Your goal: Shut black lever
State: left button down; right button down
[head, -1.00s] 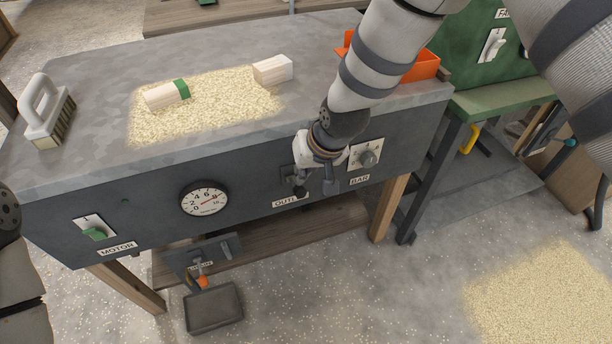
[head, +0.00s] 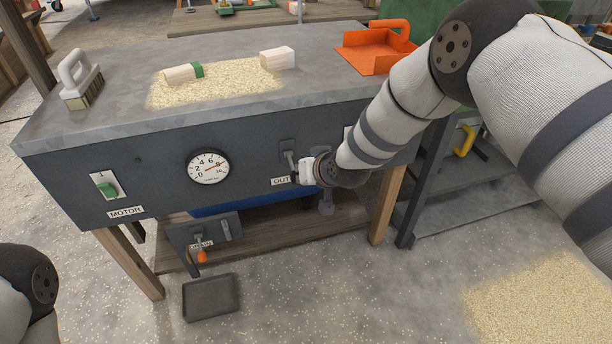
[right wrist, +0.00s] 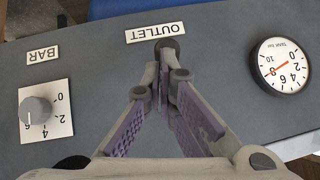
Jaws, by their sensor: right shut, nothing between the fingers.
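The outlet lever (head: 290,157) hangs from a small grey plate on the dark front panel, above the OUTLET label (head: 281,181). Its handle points down, with a dark knob at its lower end. In the right wrist view the dark knob (right wrist: 168,44) shows just below the upside-down OUTLET label (right wrist: 155,32). My right gripper (head: 300,172) is at the lever's lower right, close to the knob. Its fingers (right wrist: 165,88) are shut and empty. They hide part of the lever, so I cannot tell whether they touch it. My left gripper is out of view.
A pressure gauge (head: 208,167) and a green MOTOR switch (head: 107,186) are on the panel to the left. The BAR knob (right wrist: 37,110) shows in the wrist view. A small lever unit with an orange knob (head: 201,256) hangs below, above a dark tray (head: 211,297).

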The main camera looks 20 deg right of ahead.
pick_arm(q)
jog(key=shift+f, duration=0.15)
pick_arm(e)
jog(key=shift+f, duration=0.85)
